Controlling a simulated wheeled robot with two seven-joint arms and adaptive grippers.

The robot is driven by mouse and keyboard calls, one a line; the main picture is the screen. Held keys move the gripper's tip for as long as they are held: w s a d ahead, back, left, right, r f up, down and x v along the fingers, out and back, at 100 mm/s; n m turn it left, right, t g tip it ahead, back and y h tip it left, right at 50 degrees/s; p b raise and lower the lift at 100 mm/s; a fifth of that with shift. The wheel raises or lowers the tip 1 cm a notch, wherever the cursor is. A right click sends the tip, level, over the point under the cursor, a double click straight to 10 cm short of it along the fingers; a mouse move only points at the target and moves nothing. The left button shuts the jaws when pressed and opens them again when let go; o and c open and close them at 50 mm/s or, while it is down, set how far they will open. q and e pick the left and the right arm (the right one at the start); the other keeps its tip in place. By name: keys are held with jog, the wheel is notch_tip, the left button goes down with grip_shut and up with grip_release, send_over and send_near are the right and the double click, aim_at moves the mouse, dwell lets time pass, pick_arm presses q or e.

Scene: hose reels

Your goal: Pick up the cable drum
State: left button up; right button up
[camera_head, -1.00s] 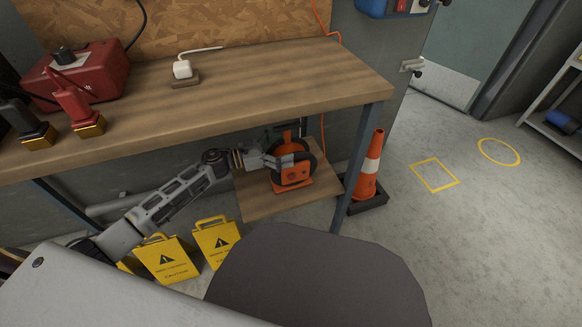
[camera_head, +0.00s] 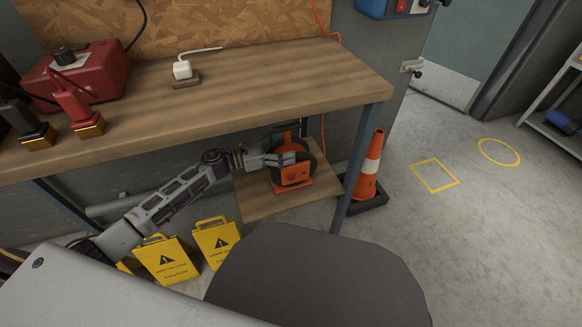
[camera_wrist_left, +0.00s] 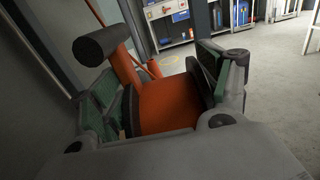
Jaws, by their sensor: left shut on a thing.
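The cable drum (camera_head: 296,174) is orange with a black reel and sits upright on the low wooden shelf (camera_head: 254,202) under the workbench. My left gripper (camera_head: 286,158) reaches in from the left and is shut on the drum's upper part. In the left wrist view the orange drum (camera_wrist_left: 168,105) lies between the green-padded fingers of my left gripper (camera_wrist_left: 160,95), and a black-ended handle (camera_wrist_left: 102,44) sticks up beside it. The drum's far side is hidden. My right gripper is not in view.
The workbench top (camera_head: 240,90) is close above the arm, with a table leg (camera_head: 357,165) right of the drum. A traffic cone (camera_head: 369,168) stands beyond that leg. Yellow caution signs (camera_head: 165,260) stand in front at the left. Open floor lies to the right.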

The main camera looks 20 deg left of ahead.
pick_arm(q)
jog(key=shift+r, duration=0.15)
jog(key=shift+c, duration=0.2)
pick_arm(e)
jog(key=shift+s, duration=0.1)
pick_arm(q)
jog(key=shift+r, duration=0.15)
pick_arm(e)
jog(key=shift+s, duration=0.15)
pick_arm(q)
jog(key=shift+r+p, duration=0.45)
jog(key=shift+r, duration=0.3)
notch_tip(320, 180, up, 7)
jog(key=p, duration=0.2)
jog(key=shift+f+p, duration=0.1)
jog(key=shift+p, duration=0.2)
jog(key=shift+r, duration=0.7)
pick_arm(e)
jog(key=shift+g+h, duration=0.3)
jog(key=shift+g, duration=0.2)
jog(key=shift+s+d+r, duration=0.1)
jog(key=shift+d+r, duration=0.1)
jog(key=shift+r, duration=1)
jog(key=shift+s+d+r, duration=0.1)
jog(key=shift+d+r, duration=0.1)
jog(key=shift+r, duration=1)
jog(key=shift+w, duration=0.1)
